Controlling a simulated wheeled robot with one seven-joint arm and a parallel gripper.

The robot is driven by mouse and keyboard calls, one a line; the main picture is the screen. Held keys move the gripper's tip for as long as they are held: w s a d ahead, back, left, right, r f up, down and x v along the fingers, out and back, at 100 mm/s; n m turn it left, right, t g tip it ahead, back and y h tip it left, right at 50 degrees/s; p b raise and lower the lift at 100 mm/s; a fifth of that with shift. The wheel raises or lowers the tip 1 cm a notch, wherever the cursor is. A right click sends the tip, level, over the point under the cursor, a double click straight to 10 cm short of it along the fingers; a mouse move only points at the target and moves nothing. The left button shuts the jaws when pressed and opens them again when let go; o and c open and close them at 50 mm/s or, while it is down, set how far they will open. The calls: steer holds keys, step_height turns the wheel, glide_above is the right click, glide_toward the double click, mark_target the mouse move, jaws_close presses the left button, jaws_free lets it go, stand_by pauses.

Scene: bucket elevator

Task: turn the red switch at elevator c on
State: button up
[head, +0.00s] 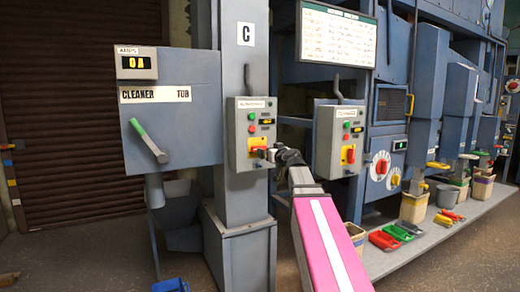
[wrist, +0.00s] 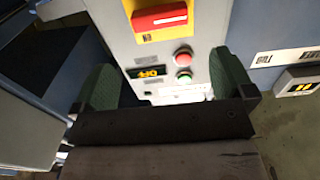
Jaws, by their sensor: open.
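In the wrist view the switch (wrist: 160,17) is a red bar lying nearly level near the top edge. My open gripper (wrist: 167,82) has its two green fingers apart, with the box face beyond them. The switch is outside the finger gap in that picture; I cannot tell whether anything touches.
A red button (wrist: 183,57), a green button (wrist: 184,76) and a small lit display (wrist: 147,72) are beside the switch. A similar control box (head: 338,140) stands to the right. The cleaner tub (head: 170,120) with its green-handled lever is to the left.

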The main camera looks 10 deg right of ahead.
mark_target(260, 146)
steer(key=x, duration=1)
steer(key=shift+f, duration=0.1)
steer(key=c, duration=0.8)
